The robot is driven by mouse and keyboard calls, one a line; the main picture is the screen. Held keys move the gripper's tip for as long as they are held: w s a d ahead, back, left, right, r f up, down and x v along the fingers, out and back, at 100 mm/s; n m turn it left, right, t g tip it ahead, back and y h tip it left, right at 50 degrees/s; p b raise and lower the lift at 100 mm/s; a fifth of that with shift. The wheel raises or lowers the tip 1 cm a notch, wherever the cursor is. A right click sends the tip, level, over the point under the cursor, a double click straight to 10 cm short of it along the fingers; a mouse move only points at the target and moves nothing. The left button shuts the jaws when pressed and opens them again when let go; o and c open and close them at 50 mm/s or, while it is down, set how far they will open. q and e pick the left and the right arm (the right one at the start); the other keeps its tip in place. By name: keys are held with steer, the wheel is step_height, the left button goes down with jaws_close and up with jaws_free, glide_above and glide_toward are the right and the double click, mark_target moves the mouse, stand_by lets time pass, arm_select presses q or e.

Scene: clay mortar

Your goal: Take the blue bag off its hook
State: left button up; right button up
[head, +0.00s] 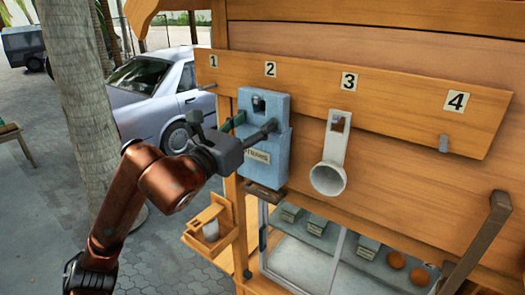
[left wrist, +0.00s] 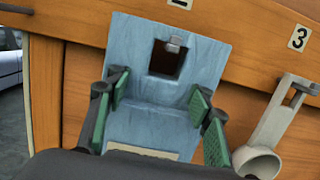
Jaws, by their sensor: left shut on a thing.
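The blue bag (head: 262,160) hangs flat against the wooden board under the number 2. In the left wrist view the bag (left wrist: 150,125) fills the middle. The hook (left wrist: 175,43) shows in the square hole near its top, so the bag is still on the hook. My left gripper (head: 250,125) is at the bag from the front left. Its green-padded fingers (left wrist: 160,95) are at the bag's two side edges, closed on it below the hole. My right gripper is not in view.
A white ladle-like scoop (head: 333,165) hangs under number 3, close to the bag's right. Bare pegs show under 1 (head: 207,87) and 4 (head: 443,143). Below are a glass-fronted case (head: 305,262) and a small wooden box (head: 210,228). A tree trunk (head: 85,90) stands left.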

arm_select(q)
steer(key=shift+r, duration=0.2)
steer(key=shift+c, duration=0.5)
steer(key=shift+r+b, duration=0.35)
steer(key=shift+r, duration=0.2)
steer(key=shift+s+a, duration=0.25)
steer(key=shift+s, duration=0.15)
steer(key=r+b+v, duration=0.2)
steer(key=b+v, duration=0.3)
steer(key=v, duration=1.2)
steer(key=shift+r, duration=0.3)
steer(key=shift+s+b, duration=0.1)
steer(key=shift+b, duration=0.25)
